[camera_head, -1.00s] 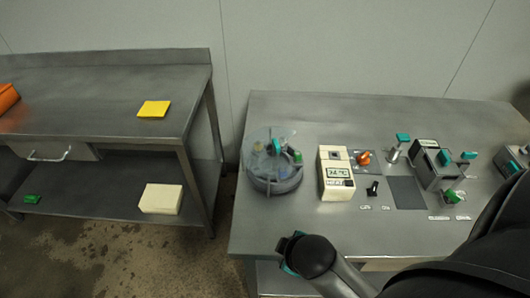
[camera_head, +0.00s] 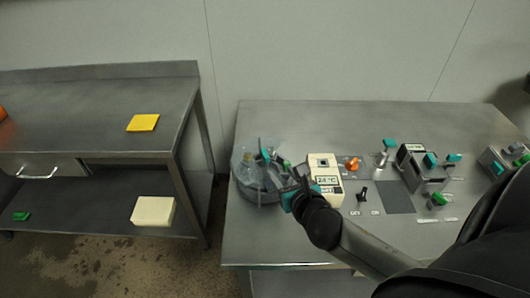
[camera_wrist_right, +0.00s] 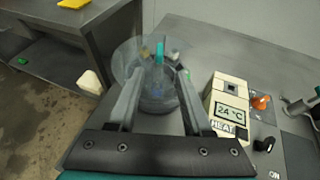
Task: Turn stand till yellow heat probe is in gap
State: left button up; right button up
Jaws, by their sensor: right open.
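The round stand (camera_head: 243,176) with a clear cover sits at the left end of the steel table. In the right wrist view, the stand (camera_wrist_right: 157,104) lies ahead between my fingers. A teal upright piece (camera_wrist_right: 159,52) rises at its middle, with small pale parts around it. I cannot tell which part is the yellow heat probe, nor where the gap is. My right gripper (camera_wrist_right: 157,82) is open, its two fingers pointing at the stand with nothing clearly held. In the head view, my right gripper (camera_head: 285,178) partly covers the stand's right side. My left gripper is out of view.
A cream heater box (camera_head: 327,172) reading 24 °C stands close right of the stand. Beyond it are an orange knob (camera_head: 352,163), a black switch (camera_head: 363,193) and other teal-handled devices. A separate bench (camera_head: 75,110) stands left across a floor gap.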

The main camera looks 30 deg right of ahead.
aim_at(265, 154)
jog(key=b+x, duration=0.3)
jog(key=x, duration=1.2)
jog(key=shift+w, duration=0.15)
jog(key=shift+r, duration=0.1)
grip_shut()
dwell(1.0)
